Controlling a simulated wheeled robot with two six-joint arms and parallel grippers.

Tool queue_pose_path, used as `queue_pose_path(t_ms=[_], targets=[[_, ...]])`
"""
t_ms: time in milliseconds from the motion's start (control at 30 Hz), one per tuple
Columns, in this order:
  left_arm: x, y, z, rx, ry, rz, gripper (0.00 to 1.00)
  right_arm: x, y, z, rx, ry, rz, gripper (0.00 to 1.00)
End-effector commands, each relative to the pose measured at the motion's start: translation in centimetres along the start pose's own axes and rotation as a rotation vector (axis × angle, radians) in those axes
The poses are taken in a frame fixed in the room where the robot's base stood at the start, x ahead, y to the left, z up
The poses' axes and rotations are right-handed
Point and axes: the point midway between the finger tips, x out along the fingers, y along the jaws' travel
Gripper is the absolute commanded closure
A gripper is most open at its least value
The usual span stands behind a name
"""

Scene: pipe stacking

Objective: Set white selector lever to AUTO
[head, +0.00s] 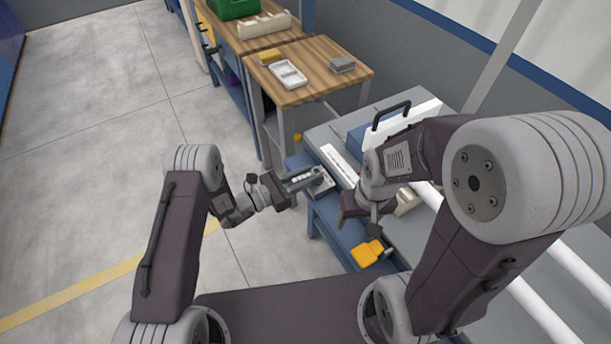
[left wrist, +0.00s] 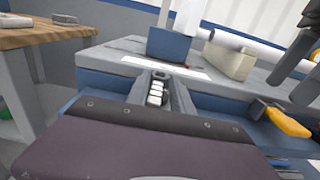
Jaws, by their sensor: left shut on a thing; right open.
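My left gripper (head: 308,179) reaches a small grey control box (head: 322,188) on the near edge of the blue-and-grey bench. Its fingers are shut on a small white part at this box, which appears to be the white selector lever (left wrist: 156,92). The fingers and hand hide much of it, and I cannot read any AUTO mark or the lever's angle. My right gripper (head: 362,212) is open, to the right of the box and above the bench edge; dark parts of it show at the upper right of the left wrist view.
A white strip (head: 340,163) lies behind the box. An orange-yellow piece (head: 367,253) sticks out at the bench front, right of the box. A blue block with a black handle (head: 391,114) stands behind. A wooden table (head: 310,84) holds trays. Open floor lies left.

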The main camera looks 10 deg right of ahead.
Motion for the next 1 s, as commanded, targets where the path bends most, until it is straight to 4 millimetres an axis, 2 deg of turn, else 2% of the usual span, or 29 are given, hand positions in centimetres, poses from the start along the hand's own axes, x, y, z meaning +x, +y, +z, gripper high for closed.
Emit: queue_pose_path(t_ms=[33, 133, 167, 200, 533, 800, 1000], targets=[[0.2, 0.2, 0.6, 0.011, -0.014, 0.002, 1.00, -0.1, 0.0, 0.0, 0.000, 0.000, 0.000, 0.35], [0.2, 0.2, 0.6, 0.011, -0.014, 0.002, 1.00, -0.1, 0.0, 0.0, 0.000, 0.000, 0.000, 0.35], [0.2, 0.2, 0.6, 0.011, -0.014, 0.002, 0.70, -0.1, 0.0, 0.0, 0.000, 0.000, 0.000, 0.35], [0.2, 0.2, 0.6, 0.010, -0.013, 0.002, 0.65, -0.1, 0.0, 0.0, 0.000, 0.000, 0.000, 0.35], [-0.4, 0.2, 0.2, 0.003, -0.005, 0.002, 0.65, 0.0, 0.0, 0.0, 0.000, 0.000, 0.000, 0.35], [-5.9, 0.3, 0.2, 0.003, -0.005, 0.006, 0.65, 0.0, 0.0, 0.0, 0.000, 0.000, 0.000, 0.35], [-8.5, 0.2, 0.2, 0.006, -0.006, 0.001, 0.65, 0.0, 0.0, 0.0, 0.000, 0.000, 0.000, 0.35]])
